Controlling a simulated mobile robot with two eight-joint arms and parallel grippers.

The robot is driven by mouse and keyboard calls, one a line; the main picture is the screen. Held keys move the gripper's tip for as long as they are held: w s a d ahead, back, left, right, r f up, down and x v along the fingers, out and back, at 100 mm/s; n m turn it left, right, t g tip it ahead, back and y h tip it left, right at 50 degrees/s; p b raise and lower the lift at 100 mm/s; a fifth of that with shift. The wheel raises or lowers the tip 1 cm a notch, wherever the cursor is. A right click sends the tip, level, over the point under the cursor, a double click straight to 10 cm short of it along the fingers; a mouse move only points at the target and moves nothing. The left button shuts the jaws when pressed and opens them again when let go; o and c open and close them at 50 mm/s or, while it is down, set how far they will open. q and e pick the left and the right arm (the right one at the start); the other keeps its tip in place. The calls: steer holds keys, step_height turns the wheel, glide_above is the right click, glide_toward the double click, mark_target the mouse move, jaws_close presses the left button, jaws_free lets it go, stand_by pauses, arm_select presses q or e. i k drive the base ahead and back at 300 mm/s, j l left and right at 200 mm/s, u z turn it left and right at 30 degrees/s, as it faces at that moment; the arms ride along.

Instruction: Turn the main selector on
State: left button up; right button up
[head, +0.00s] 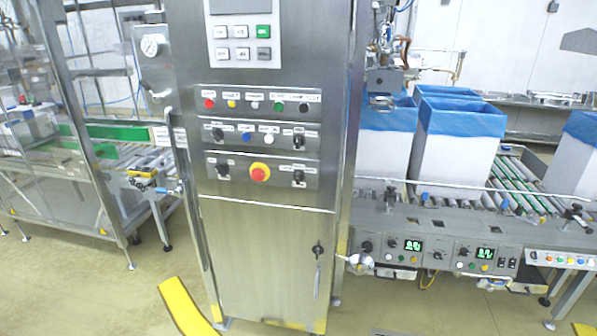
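A steel control cabinet (262,230) stands upright in the middle of the head view. Its front has three rows of controls. Black rotary selectors sit at the left (217,133) and right (298,141) of the middle row. Two more sit at the left (222,170) and right (297,177) of the bottom row, either side of a red emergency stop button (259,172) with a yellow collar. The labels are too small to read, so I cannot tell which is the main selector or how it is set. Neither gripper shows.
Coloured buttons (280,106) and a keypad (241,53) sit higher on the cabinet. A door handle (318,262) is low at its right. Roller conveyors flank the cabinet; the right one (515,175) carries blue-lined white boxes (455,152). Some floor (85,285) is clear at front left.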

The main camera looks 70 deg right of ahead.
mark_target(222, 169)
steer(key=z, duration=2.05)
